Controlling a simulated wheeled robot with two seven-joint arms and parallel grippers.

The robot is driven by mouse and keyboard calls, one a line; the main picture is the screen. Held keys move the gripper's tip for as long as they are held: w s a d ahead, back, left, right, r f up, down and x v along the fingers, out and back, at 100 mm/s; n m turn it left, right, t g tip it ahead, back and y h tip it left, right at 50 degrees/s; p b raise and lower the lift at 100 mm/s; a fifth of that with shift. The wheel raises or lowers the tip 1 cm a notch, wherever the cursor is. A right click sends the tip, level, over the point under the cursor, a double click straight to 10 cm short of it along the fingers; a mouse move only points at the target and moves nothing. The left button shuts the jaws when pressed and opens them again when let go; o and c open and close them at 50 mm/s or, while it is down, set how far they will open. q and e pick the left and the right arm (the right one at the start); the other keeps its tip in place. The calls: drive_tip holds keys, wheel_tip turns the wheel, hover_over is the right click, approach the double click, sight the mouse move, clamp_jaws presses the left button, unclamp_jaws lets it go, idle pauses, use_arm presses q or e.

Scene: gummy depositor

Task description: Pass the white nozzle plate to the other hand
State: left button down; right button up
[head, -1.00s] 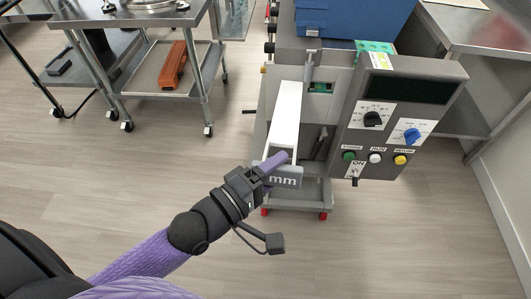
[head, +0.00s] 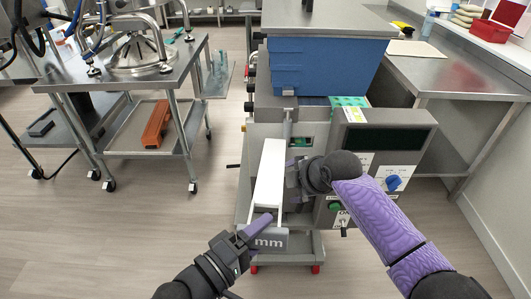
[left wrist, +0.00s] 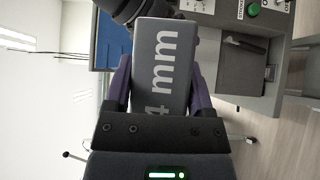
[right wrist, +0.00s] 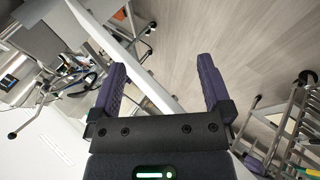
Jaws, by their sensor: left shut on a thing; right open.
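The white nozzle plate (head: 268,172) is a long white bar with a grey end block marked "mm". My left gripper (head: 262,226) is shut on the grey end. In the left wrist view the end block (left wrist: 163,65) reads "4 mm" and sits between both fingers. My right gripper (head: 290,185) is open beside the plate's right side, partly hidden by its own wrist. In the right wrist view the plate (right wrist: 138,65) runs slantwise between the open fingers, closer to the left finger. I cannot tell how deep it lies between them.
The depositor machine with a blue hopper (head: 325,68) and a control panel (head: 385,140) stands just behind the plate. A steel cart (head: 150,75) stands at the left, with an orange thing (head: 156,124) on its lower shelf. A steel table (head: 450,72) is at the right.

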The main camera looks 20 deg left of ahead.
sight(267, 180)
drive_tip(key=a+r+n, duration=0.1)
drive_tip(key=r+n, duration=0.1)
drive_tip(key=a+r+n, duration=0.1)
drive_tip(key=r, duration=0.1)
drive_tip(key=s+a+r+n, duration=0.1)
drive_tip(key=r+n, duration=0.1)
drive_tip(key=shift+r+n+h, duration=0.3)
drive_tip(key=shift+r, duration=0.05)
drive_tip(key=s+a+r+n+g+h, duration=0.1)
drive_tip(key=s+a+r+n+h, duration=0.1)
drive_tip(key=s+r+n+h, duration=0.45)
drive_tip(key=w+f, duration=0.1)
drive_tip(key=f, duration=0.3)
drive_tip(key=w+f+n+y, duration=0.1)
drive_tip(key=w+f, duration=0.1)
drive_tip(key=f, duration=0.2)
drive_tip(key=w+f+n+y, duration=0.1)
drive_tip(key=w+f, duration=0.1)
drive_tip(key=f, duration=0.2)
drive_tip(key=shift+a, duration=0.3)
clamp_jaws()
drive_tip(key=c, duration=1.3)
unclamp_jaws()
